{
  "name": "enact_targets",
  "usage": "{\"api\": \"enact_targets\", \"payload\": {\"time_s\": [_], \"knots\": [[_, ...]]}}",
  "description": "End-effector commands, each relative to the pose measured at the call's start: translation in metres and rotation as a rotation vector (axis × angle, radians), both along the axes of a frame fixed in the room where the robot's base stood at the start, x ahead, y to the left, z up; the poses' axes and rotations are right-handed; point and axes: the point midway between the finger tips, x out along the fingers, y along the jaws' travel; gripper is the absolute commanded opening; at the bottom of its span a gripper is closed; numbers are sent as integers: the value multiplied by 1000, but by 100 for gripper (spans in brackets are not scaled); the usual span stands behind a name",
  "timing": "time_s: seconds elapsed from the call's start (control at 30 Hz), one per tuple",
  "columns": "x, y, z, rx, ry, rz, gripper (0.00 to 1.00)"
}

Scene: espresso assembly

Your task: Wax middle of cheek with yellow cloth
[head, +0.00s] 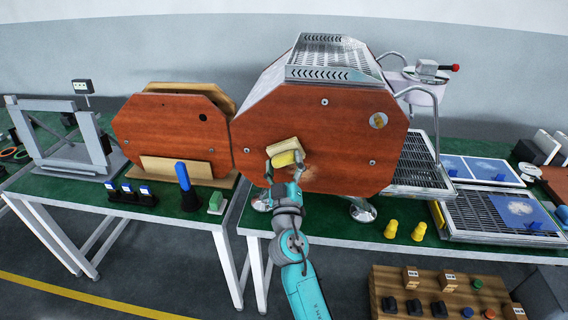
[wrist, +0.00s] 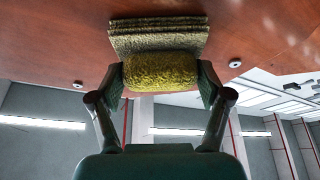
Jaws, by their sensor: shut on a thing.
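The espresso machine stands on the green table, and its reddish wooden cheek (head: 335,140) faces me. My gripper (head: 284,163) is at the left-middle part of this cheek. In the wrist view my gripper (wrist: 161,75) is shut on the yellow cloth (wrist: 161,70), a rolled fuzzy pad with a folded, layered part (wrist: 158,38) beyond it. The folded part lies at the cheek surface (wrist: 260,30) and appears to touch it. The cloth also shows in the head view (head: 284,148). The gripper hides part of the cheek below the cloth.
A second wooden cheek (head: 170,133) stands on a rack to the left. A blue-topped tool (head: 186,185) and a green block (head: 216,203) stand before it. Yellow pieces (head: 391,229) stand near the front edge, right of my arm. A wooden tray (head: 440,292) is at lower right.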

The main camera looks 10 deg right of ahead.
Motion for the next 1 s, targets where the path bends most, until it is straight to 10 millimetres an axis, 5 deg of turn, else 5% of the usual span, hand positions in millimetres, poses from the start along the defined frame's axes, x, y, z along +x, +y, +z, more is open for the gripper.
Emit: {"api": "enact_targets", "payload": {"time_s": [1.0], "knots": [[-13,-39,1,1,0,-2,49]]}}
